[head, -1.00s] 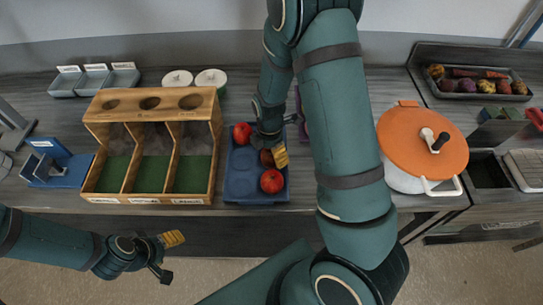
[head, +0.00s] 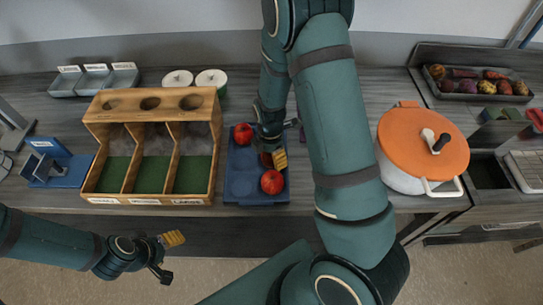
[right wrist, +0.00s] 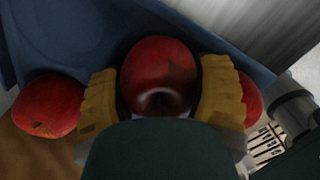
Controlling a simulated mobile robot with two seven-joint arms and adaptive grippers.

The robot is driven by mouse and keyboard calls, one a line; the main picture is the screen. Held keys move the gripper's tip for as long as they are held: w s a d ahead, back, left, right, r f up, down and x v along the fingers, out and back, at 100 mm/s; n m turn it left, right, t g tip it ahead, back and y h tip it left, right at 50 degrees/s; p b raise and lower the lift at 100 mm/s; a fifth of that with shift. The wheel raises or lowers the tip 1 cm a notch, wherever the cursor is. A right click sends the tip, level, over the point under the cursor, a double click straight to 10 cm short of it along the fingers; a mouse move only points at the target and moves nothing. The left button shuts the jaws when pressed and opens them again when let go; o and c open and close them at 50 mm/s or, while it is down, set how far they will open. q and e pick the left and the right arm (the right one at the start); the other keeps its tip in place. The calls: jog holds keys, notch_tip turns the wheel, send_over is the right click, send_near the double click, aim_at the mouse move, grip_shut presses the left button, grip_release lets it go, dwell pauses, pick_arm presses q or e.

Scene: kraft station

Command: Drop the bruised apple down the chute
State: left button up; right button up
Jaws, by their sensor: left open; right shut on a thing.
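The middle apple (right wrist: 158,75) has a dark brownish patch, visible in the right wrist view. My right gripper (head: 271,157) is shut on it from above, one yellow finger on each side, and largely hides it in the head view. The apple still appears to be in the tray. The other apples lie behind (head: 243,133) and in front (head: 272,181) of the gripper. My left gripper (head: 168,256) is open and empty, low at the lower left. I cannot tell which thing is the chute.
A wooden three-bay box (head: 150,101) with round holes on top stands left of the tray. A blue stand (head: 62,170) is further left. A white pot with an orange lid (head: 410,145) stands right of my arm. Grey bins (head: 95,82) and two white-lidded pots sit behind.

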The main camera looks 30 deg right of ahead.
notch_tip(320, 180, up, 9)
jog(key=shift+r+p, duration=0.2)
jog(key=shift+p, duration=0.15)
